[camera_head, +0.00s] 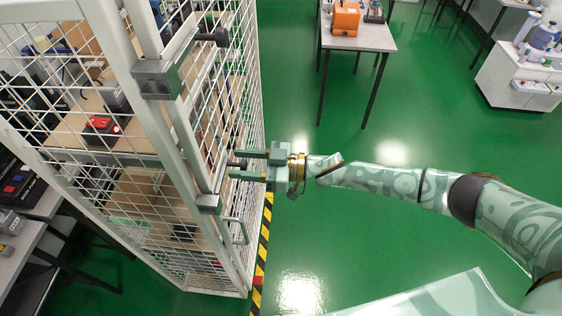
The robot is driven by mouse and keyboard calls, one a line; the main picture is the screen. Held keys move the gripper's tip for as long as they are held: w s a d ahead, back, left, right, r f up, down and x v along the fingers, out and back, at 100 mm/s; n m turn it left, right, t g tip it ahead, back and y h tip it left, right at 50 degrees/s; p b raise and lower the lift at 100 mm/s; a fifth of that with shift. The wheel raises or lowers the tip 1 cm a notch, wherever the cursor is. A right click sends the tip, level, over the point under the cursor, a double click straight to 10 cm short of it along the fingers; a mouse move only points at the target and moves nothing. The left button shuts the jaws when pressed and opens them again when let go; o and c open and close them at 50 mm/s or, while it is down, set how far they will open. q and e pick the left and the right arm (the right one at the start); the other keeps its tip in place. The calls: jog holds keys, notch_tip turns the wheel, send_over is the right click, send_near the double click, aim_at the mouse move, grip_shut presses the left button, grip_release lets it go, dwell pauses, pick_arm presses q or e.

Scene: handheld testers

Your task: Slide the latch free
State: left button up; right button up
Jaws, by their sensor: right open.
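A white wire-mesh cage (85,160) stands on the left. A grey-green latch (158,78) with a dark knob (214,37) sits high on its door frame. A lower latch piece (208,203) sits further down, and a dark knob (238,165) shows near it. My right gripper (233,164) reaches in from the right at the cage's edge. Its two fingers are open, one above and one below the lower dark knob. Whether they touch it I cannot tell. My left gripper is not in view.
A grey pull handle (238,231) is on the door below my right gripper. Shelves inside the cage hold a red device (101,126) and other instruments. A table (357,40) with an orange device stands at the back. The green floor between is clear.

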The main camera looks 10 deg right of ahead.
jog(key=b+v, duration=0.1)
jog(key=v, duration=1.5)
jog(key=shift+d+b, duration=0.2)
jog(key=shift+b, duration=0.1)
jog(key=shift+w, duration=0.1)
